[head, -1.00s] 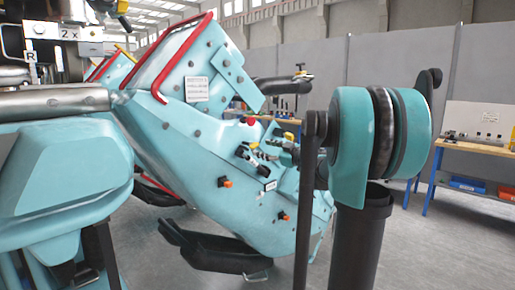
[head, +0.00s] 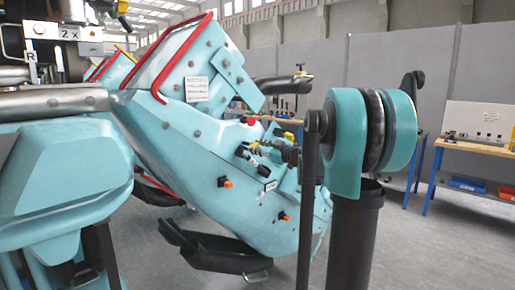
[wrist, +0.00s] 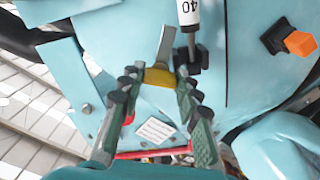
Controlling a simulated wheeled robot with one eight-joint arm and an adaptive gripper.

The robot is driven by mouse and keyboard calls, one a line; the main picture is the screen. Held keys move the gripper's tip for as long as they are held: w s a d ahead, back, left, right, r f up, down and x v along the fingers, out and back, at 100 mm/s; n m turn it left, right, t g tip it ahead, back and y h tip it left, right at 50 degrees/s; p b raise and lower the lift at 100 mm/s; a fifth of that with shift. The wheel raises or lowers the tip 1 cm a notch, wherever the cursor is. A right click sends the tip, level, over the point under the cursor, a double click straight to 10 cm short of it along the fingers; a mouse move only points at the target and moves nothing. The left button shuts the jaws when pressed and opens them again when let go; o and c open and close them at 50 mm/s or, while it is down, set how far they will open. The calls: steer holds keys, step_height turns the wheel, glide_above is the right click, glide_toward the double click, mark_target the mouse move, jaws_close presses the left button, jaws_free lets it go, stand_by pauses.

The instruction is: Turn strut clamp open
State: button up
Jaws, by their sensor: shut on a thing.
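The strut clamp shows in the wrist view as a yellow piece (wrist: 158,77) with a flat grey lever (wrist: 166,45) rising from it. My gripper (wrist: 160,82) is shut on the yellow piece, one dark ridged finger on each side. Beside it, a strut with a white sleeve (wrist: 188,12) marked 40 runs on a grey rod into a dark fitting at the right fingertip. In the head view my gripper (head: 257,148) is small, against the side of the teal coaster car (head: 220,130). The clamp's details are hard to make out there.
Orange-tipped knobs (head: 224,181) stick out from the car's side, and a red rail (head: 180,60) edges its top. A black footrest (head: 215,248) juts out below. A workbench (head: 480,148) stands at the right, with open grey floor before it.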

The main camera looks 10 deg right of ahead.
steer(key=shift+c, duration=1.1)
steer(key=shift+n, duration=2.3)
steer(key=o, duration=1.1)
steer(key=v, duration=1.2)
